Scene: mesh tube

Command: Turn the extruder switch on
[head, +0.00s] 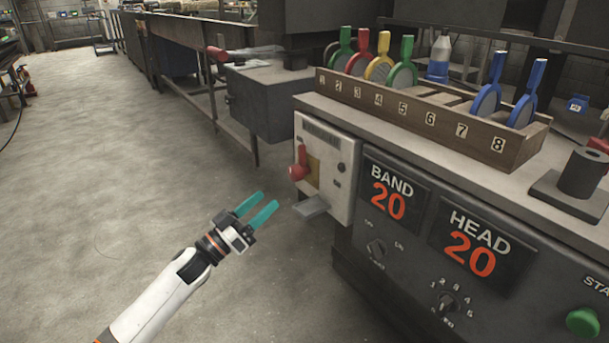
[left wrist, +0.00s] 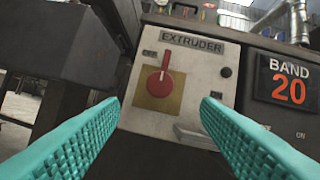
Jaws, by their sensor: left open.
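The extruder switch (head: 298,164) is a red lever handle on a yellow plate, set in a pale panel (head: 337,198) at the left end of the dark machine. The left wrist view shows the red switch (left wrist: 160,83) with its handle pointing up, under the EXTRUDER label (left wrist: 193,40). My left gripper (head: 264,204) has teal fingers, open and empty, in front of the panel and apart from it, lower and to the left of the switch. In the left wrist view its fingers (left wrist: 160,122) frame the switch from both sides. My right gripper is not in view.
A small grey ledge (head: 311,207) juts out below the switch. The machine front has BAND (head: 388,192) and HEAD (head: 470,241) displays, knobs and a green button (head: 583,322). A wooden rack (head: 430,118) of coloured ring tools stands on top. Open floor lies left.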

